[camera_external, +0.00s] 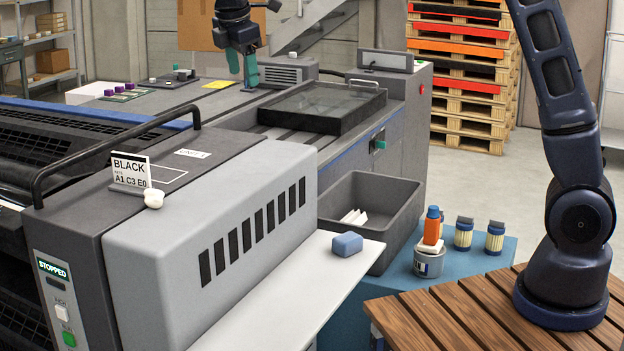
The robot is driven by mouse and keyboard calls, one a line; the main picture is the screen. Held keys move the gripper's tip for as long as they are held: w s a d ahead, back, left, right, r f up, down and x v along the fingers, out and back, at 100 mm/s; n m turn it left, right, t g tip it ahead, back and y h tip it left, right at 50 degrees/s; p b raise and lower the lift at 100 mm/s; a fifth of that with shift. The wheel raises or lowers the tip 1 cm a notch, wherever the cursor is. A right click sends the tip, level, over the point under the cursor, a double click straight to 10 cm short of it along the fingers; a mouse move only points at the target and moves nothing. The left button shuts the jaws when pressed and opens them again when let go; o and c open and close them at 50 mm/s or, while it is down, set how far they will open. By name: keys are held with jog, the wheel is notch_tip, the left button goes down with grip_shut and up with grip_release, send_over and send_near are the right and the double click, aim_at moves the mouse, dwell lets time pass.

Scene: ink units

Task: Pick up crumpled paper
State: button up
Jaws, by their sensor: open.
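A small white lump (153,198), which looks like crumpled paper, sits on top of the dark grey press unit, just in front of the BLACK sign (130,171). My gripper (242,67) is at the upper middle, with its teal fingers apart and pointing down. It is over the far part of the machine, well away from the white lump, and nothing shows between its fingers. White folded pieces (354,217) lie in the dark grey bin (394,222); I cannot tell whether they are crumpled paper.
A black handrail (115,143) runs behind the sign. A blue block (347,244) lies on the white ledge (300,285). An orange bottle (432,228), a grey can (429,262) and two jars stand by the bin. A dark flat tray (322,107) is right of my gripper.

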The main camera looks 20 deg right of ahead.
jog(key=s+a+f+n, duration=0.2)
jog(key=a, duration=0.4)
jog(key=s+a+f+n, duration=0.1)
jog(key=s+a+f, duration=0.15)
jog(key=a, duration=0.35)
jog(key=n, duration=0.4)
send_near(153, 190)
jog(key=shift+t+h, duration=0.4)
jog(key=shift+t, duration=0.1)
jog(key=f, duration=0.5)
jog(key=shift+w, duration=0.2)
jog(key=shift+d+x, duration=0.2)
jog(key=shift+x, duration=2.5)
jog(key=shift+w+r, duration=0.15)
jog(key=c, duration=1)
jog(key=shift+r, duration=0.1)
jog(key=shift+c, duration=0.2)
